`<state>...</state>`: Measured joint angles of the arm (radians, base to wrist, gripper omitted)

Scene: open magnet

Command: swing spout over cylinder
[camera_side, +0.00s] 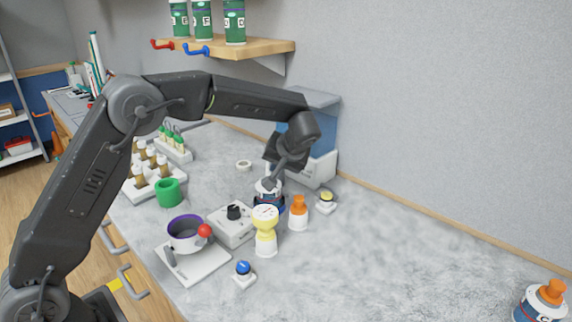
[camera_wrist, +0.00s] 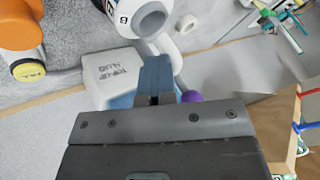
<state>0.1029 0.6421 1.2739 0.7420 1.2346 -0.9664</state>
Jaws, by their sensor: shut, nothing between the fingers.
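My gripper (camera_side: 270,183) points down over a bottle with a dark blue band (camera_side: 268,202), near the back wall. In the wrist view its fingers (camera_wrist: 153,78) are shut and empty, beside a white container with a grey round top (camera_wrist: 152,18). A purple ball (camera_wrist: 191,97) shows just right of the fingers, partly hidden by my gripper. A white and blue box (camera_side: 318,168) marked as fluid stands behind; it shows in the wrist view too (camera_wrist: 108,75). I cannot make out a spout or tell which thing is the cylinder. Whether the fingers touch anything is unclear.
A grey control box (camera_side: 231,224) and a purple-rimmed pot (camera_side: 186,234) stand in front.

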